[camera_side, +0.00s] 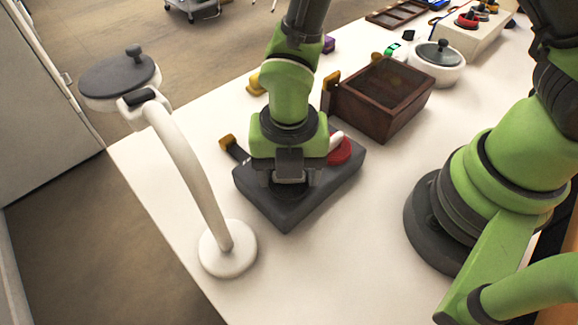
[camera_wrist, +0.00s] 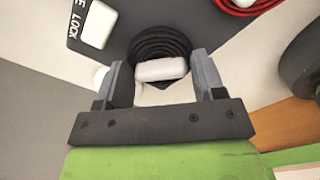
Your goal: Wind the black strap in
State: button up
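A dark grey block (camera_side: 285,215) lies on the white table below my gripper. In the wrist view a coiled black strap (camera_wrist: 160,40) sits on the block, with a white crank-like piece (camera_wrist: 160,69) in front of it. My gripper (camera_wrist: 163,78) is open, with one finger on each side of the white piece; small gaps seem to show. In the side view my gripper (camera_side: 289,190) points down at the block and hides the black coil. A red coil (camera_side: 341,151) with a white handle (camera_side: 336,140) is at the block's right.
A white slider (camera_wrist: 98,24) beside "LOCK" lettering is on the block. A mustard-tipped lever (camera_side: 228,142) rises at its left. A brown wooden box (camera_side: 400,113) stands close behind. A white curved stand (camera_side: 185,165) is left. A lidded white pot (camera_side: 437,70) is farther back. The table front is clear.

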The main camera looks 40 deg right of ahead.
jog(key=c, duration=0.6)
jog(key=shift+o, duration=0.2)
jog(key=shift+m, duration=0.3)
jog(key=m, duration=1.2)
jog(key=shift+m, duration=0.3)
jog(key=m, duration=1.3)
jog(key=shift+m, duration=0.4)
